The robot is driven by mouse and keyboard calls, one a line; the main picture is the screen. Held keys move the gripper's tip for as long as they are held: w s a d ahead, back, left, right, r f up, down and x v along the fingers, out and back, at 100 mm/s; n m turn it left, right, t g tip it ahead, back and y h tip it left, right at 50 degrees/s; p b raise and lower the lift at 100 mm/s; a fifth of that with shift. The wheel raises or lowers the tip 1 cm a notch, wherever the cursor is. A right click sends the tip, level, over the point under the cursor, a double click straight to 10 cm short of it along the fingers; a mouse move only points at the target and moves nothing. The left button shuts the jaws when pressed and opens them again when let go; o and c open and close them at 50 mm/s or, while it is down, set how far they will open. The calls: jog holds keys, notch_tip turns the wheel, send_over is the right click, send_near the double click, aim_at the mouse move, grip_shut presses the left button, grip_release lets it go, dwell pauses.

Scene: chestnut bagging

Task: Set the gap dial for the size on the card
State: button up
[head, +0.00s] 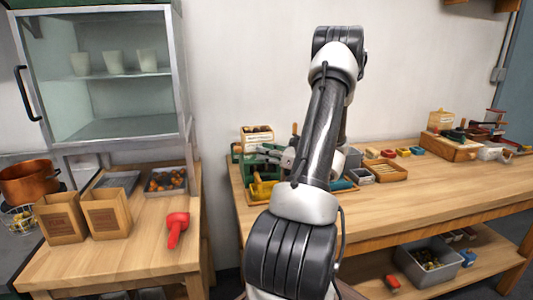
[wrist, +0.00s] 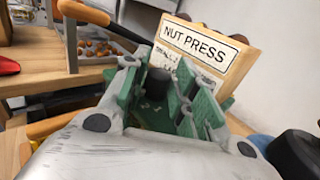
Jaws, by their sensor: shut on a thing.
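The green nut press (head: 237,158) stands at the left end of the long bench, and its green body fills the middle of the wrist view (wrist: 150,113). A black knob (wrist: 158,80), seemingly the gap dial, stands on it. My gripper (wrist: 160,92) is shut on this knob, its grey fingers on either side. In the head view my gripper (head: 284,157) is at the press, partly hidden by my arm. The wooden card (wrist: 207,45) behind reads NUT PRESS, with smaller lines partly covered and hard to read. It also shows in the head view (head: 257,132). Any dial marks cannot be read.
On the left table are two paper bags (head: 106,213), a red tool (head: 176,229) and a chestnut tray (head: 166,193). An orange handle (wrist: 84,12) rises close to my gripper. Wooden trays (head: 386,175) lie right of my arm. The bench front right is clear.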

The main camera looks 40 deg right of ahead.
jog(key=shift+a+m+h, duration=0.25)
jog(key=shift+m+h, duration=0.95)
jog(key=shift+h, duration=0.7)
jog(key=shift+a+m+h, duration=0.2)
jog(key=shift+m+h, duration=1)
jog(key=shift+h, duration=0.7)
jog(key=o, duration=0.7)
jog(key=shift+o, duration=0.2)
jog(key=shift+s, duration=0.1)
jog(key=s+a, duration=0.2)
jog(key=s, duration=0.9)
jog(key=shift+s, duration=0.4)
jog(key=shift+f, duration=0.1)
